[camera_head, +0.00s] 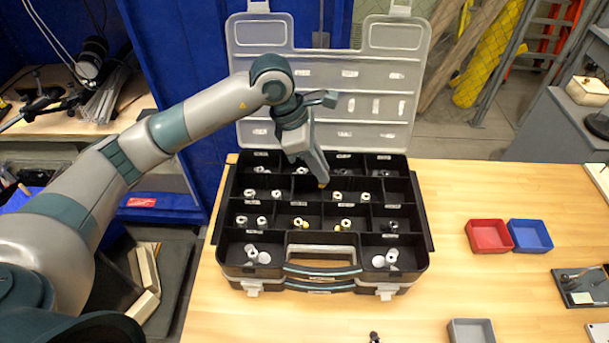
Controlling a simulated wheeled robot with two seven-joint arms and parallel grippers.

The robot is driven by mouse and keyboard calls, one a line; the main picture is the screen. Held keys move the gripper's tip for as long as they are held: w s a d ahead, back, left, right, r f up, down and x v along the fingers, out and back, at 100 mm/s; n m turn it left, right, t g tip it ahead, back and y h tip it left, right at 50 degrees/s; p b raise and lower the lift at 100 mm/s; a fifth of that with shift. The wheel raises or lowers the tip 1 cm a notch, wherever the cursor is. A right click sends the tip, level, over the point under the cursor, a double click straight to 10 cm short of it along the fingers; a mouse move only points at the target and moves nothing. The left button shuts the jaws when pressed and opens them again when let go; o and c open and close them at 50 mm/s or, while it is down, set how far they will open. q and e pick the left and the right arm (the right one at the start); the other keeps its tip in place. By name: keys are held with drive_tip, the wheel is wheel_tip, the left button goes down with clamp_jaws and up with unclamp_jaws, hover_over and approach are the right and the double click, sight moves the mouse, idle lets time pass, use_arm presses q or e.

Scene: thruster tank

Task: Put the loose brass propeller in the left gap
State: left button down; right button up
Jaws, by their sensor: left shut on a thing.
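My left gripper (322,181) reaches in from the left and points down over the open black case (222,225). It is shut on a small brass-coloured piece (323,185), which shows at the fingertips above the middle compartments. The piece is too small to make out its shape, and the fingers hide part of it. I cannot tell whether it touches the case. More small parts with brass-coloured bits (335,229) lie in a front-middle compartment. No gap that I can tell as the left one shows clearly. My right gripper is not in view.
The case's clear lid (390,60) stands open behind it. Pairs of small white parts (263,194) sit in several compartments. To the right are a red tray (488,236), a blue tray (530,236) and a grey tray (471,331). The wooden table (440,275) between is clear.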

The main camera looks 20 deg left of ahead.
use_arm(q)
drive_tip(key=a+f, duration=0.1)
drive_tip(key=a, duration=0.1)
drive_tip(key=a+f+p, duration=0.1)
drive_tip(key=shift+a+f, duration=0.1)
drive_tip(key=shift+a, duration=0.25)
wheel_tip(320, 180, down, 3)
drive_tip(key=shift+f+p, duration=0.15)
drive_tip(key=shift+p, duration=0.85)
drive_tip(key=shift+f, duration=0.3)
drive_tip(key=shift+f, duration=0.15)
drive_tip(key=shift+f+b, duration=0.25)
drive_tip(key=shift+b, duration=0.2)
drive_tip(key=shift+f+b, duration=0.3)
drive_tip(key=shift+b, duration=0.1)
